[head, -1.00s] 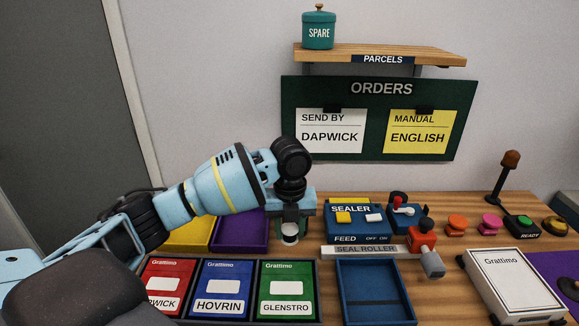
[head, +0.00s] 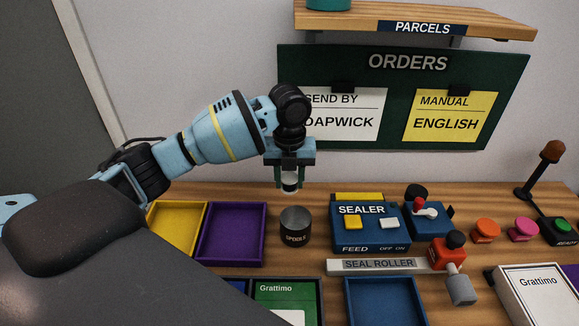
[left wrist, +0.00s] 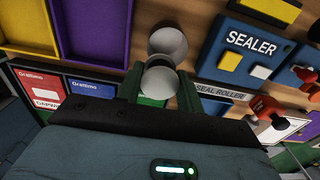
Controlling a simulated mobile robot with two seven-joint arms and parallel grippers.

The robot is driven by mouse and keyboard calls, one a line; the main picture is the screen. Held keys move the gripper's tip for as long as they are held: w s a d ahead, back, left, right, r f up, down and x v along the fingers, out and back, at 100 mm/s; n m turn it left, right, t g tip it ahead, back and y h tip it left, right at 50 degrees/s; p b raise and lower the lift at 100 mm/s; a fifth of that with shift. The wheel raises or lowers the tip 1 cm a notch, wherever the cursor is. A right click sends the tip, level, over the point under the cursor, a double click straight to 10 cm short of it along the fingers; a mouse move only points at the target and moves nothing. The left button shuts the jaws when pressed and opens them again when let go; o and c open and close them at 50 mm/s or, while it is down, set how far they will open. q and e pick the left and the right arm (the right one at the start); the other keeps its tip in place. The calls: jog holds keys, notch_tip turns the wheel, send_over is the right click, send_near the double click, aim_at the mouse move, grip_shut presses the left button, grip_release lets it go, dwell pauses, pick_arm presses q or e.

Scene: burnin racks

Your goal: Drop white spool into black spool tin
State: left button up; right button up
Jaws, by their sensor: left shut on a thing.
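My left gripper (head: 289,184) is shut on the white spool (head: 290,182), with a finger on either side of it. It holds the spool in the air, above the black spool tin (head: 295,228) in the head view. The tin stands upright on the bench, its round mouth open, with a "SPOOLS" label on its front. In the left wrist view the spool (left wrist: 158,82) shows between the fingertips, and the tin (left wrist: 168,42) lies just beyond, apart from it. My right gripper is not in view.
A purple tray (head: 233,262) and a yellow tray (head: 160,242) lie left of the tin. The blue sealer (head: 368,240) stands close on its right, with the seal roller (head: 386,265) in front. The green orders board (head: 400,75) hangs on the wall behind.

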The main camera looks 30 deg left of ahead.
pick_arm(q)
jog(key=shift+s+d, duration=0.1)
jog(key=shift+s, duration=0.05)
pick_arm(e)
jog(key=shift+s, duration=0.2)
